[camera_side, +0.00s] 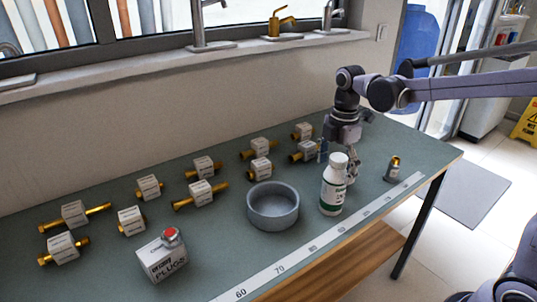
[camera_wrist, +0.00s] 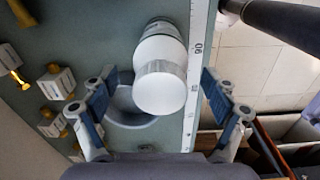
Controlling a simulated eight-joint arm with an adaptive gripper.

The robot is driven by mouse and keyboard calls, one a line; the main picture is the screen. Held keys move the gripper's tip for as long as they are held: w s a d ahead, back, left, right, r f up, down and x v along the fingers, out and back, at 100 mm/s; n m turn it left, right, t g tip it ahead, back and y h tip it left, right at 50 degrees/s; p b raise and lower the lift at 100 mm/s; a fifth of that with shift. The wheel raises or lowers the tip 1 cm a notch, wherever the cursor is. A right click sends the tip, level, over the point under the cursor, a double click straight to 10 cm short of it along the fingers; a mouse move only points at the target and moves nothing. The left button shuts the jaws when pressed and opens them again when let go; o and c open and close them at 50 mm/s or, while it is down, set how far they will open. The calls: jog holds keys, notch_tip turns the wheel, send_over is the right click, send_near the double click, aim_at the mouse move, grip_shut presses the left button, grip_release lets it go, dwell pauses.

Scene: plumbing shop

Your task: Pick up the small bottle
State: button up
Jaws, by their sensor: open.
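The small white bottle (camera_side: 332,190) with a white cap and a green-and-dark label stands upright on the green bench top, just right of a grey bowl. In the wrist view the bottle (camera_wrist: 161,82) is seen from above, cap toward the camera, between my two fingers. My gripper (camera_side: 340,162) is above and behind the bottle in the side view, partly hidden by it. In the wrist view my gripper (camera_wrist: 159,82) has its fingers wide apart, with gaps on both sides of the bottle. Nothing is held.
The grey bowl (camera_side: 273,222) stands close left of the bottle. A small grey piece with a brass top (camera_side: 393,168) stands to the right. Several boxed brass fittings and a plugs box (camera_side: 162,262) lie left. A measuring strip (camera_side: 300,258) runs along the front edge.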

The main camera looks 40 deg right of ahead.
jog(key=shift+d+f, duration=0.15)
jog(key=shift+f, duration=0.7)
jog(key=shift+d+f, duration=0.1)
jog(key=shift+f, duration=0.75)
jog(key=c, duration=1.8)
jog(key=shift+r, duration=0.15)
